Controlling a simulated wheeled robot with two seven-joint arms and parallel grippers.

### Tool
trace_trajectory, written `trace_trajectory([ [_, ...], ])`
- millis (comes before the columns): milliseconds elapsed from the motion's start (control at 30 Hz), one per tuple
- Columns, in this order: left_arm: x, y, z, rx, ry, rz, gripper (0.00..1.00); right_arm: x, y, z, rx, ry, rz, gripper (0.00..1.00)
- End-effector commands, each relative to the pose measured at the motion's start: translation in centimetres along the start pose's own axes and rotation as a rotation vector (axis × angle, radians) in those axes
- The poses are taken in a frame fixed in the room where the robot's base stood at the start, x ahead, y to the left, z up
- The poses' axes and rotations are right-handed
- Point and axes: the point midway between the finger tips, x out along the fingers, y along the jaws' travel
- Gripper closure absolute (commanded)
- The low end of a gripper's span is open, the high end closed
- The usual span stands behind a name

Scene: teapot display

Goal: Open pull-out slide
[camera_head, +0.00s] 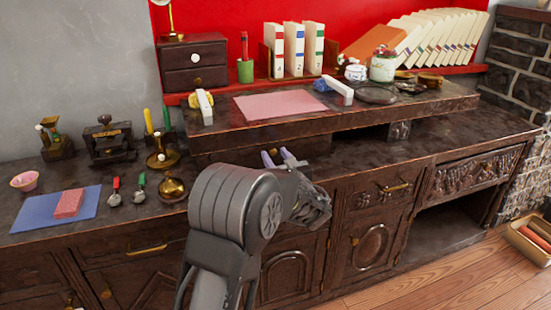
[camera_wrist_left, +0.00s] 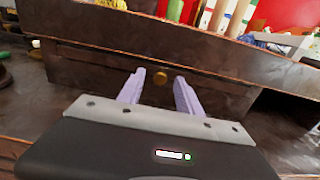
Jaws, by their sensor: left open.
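The pull-out slide (camera_head: 225,156) is a dark wooden front panel under the raised shelf on the counter. It also shows in the left wrist view (camera_wrist_left: 100,68), with a small round brass knob (camera_wrist_left: 160,77) on it. My left gripper (camera_head: 278,156) reaches over the counter to this panel. In the left wrist view, its two pale purple fingers (camera_wrist_left: 158,88) are open, one on each side of the knob, with visible gaps and nothing held. Whether the fingertips touch the panel cannot be told. My right gripper is in neither view.
The raised shelf (camera_head: 420,108) overhangs the slide and carries a pink sheet (camera_head: 280,105), a white block and jars. Brass bowls (camera_head: 172,188), spoons and a blue mat (camera_head: 55,209) lie on the counter to the left. The counter right of my gripper is mostly clear.

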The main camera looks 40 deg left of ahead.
Motion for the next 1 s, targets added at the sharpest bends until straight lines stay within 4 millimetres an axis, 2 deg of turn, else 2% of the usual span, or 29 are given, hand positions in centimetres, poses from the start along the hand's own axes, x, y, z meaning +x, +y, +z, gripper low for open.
trace_trajectory([
  [300, 0.42, 0.01, 0.01, 0.001, 0.0, 0.0, 0.58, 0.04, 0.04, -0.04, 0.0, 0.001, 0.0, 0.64],
  [800, 0.4, 0.01, 0.01, 0.0, 0.0, 0.0, 0.99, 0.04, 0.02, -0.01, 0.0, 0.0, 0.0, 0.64],
  [1000, 0.39, 0.0, 0.01, 0.0, 0.0, 0.0, 1.0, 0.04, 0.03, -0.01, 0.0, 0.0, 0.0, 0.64],
])
